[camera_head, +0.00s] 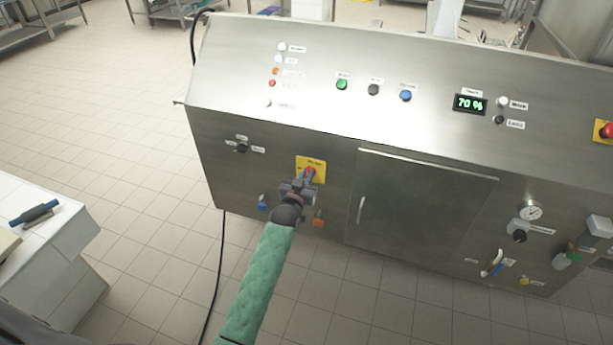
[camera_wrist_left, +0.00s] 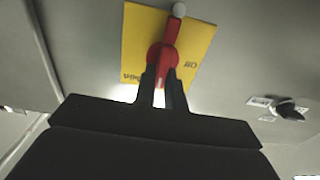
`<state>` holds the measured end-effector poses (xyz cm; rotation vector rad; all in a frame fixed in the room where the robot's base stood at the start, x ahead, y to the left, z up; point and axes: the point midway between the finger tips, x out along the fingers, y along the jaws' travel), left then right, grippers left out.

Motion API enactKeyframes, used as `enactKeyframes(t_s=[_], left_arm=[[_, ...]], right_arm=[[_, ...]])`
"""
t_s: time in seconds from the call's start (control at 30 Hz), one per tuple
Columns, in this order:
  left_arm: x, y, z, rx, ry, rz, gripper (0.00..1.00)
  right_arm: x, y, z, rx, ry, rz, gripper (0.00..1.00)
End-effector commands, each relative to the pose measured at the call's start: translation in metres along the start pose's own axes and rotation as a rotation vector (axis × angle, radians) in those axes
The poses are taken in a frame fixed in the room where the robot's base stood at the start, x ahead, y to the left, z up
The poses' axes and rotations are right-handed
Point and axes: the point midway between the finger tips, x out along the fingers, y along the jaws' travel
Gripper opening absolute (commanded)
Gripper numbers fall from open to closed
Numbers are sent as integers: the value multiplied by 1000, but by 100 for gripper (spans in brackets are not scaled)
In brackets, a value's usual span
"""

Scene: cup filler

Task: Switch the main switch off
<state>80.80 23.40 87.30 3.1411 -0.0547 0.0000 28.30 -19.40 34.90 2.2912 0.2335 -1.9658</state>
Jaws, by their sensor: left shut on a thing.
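The main switch (camera_wrist_left: 170,38) is a red rotary handle with a pale tip on a yellow plate (camera_wrist_left: 134,32). In the head view the yellow plate (camera_head: 318,163) is on the lower left of the machine's front, with the red handle (camera_head: 310,173) partly hidden by my gripper. My left gripper (camera_head: 303,184) is at the plate, its fingers shut on the red handle. In the left wrist view the two fingers (camera_wrist_left: 162,88) hold the handle's lower part, and its pale tip points up in the picture. My right gripper is not in view.
The steel machine front (camera_head: 400,145) has a closed door (camera_head: 415,205) right of the switch. A small black selector (camera_head: 242,148) is to its left. Blue (camera_head: 262,203) and orange (camera_head: 318,219) parts sit below. The display (camera_head: 470,104) reads 70 %. A white table (camera_head: 75,230) stands at left.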

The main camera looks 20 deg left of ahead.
Motion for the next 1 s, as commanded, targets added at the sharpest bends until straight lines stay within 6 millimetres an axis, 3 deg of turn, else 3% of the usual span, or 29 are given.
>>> enactKeyframes(t_s=[0.37, 1.0], left_arm=[[0, -1, 0, -101, 0, -1, 0], [0, -8, 3, -670, 0, -1, 0]], right_arm=[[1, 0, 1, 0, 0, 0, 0], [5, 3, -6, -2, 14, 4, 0]])
